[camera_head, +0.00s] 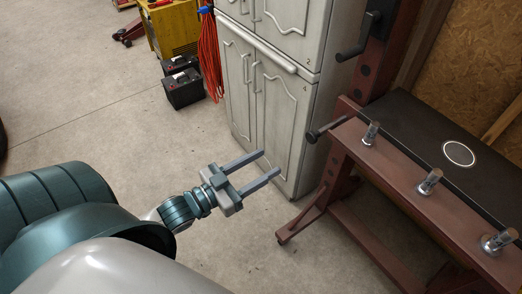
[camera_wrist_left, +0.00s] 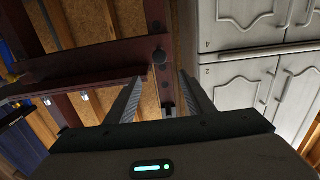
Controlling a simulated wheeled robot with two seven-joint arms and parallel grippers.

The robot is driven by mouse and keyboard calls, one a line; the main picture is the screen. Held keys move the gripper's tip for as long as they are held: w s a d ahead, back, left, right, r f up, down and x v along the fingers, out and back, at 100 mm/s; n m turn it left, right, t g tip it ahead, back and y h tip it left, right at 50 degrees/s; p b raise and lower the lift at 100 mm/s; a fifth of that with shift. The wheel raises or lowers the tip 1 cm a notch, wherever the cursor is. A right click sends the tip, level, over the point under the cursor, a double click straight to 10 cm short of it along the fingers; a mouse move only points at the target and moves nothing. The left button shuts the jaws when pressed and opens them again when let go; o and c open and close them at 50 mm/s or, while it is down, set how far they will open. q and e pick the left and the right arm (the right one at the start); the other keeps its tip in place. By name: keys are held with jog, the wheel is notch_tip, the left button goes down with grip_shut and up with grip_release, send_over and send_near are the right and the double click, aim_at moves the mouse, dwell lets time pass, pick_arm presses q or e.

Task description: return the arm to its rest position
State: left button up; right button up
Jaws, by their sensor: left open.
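My left gripper (camera_head: 269,165) is open and empty in the middle of the head view. Its arm comes in from the lower left, and its fingers point right, in front of the white cabinet. In the left wrist view its two fingers (camera_wrist_left: 160,95) are spread apart with nothing between them. My right gripper is not in view.
A white cabinet (camera_head: 278,105) stands behind the gripper. A dark red press frame (camera_head: 350,165) is at the right, with several metal pins along its edge and a white ring (camera_head: 459,153) on its black top. Black batteries (camera_head: 183,90) and a red cable (camera_head: 210,60) are at the back. Open floor lies at left.

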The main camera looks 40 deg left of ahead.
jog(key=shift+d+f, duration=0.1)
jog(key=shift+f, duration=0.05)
pick_arm(q)
notch_tip(320, 180, down, 23)
jog(key=s+a+n+g+y+p, duration=0.1)
jog(key=a+n+g+y+p, duration=0.15)
jog(key=g+y, duration=0.2)
jog(key=s+d+f+g+p, duration=0.2)
jog(key=s+d+f, duration=0.3)
jog(key=f, duration=0.6)
jog(key=s+d+f+g+p, duration=0.2)
jog(key=s+d+f+g, duration=0.3)
jog(key=s+f, duration=0.5)
jog(key=shift+s+d+f+m, duration=0.25)
jog(key=shift+d+f+m, duration=0.05)
jog(key=shift+f+m, duration=0.2)
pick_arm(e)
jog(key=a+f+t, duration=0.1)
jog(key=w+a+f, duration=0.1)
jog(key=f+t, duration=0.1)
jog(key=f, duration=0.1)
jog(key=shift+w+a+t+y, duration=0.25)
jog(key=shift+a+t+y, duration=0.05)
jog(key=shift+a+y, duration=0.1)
pick_arm(q)
jog(key=shift+y, duration=0.25)
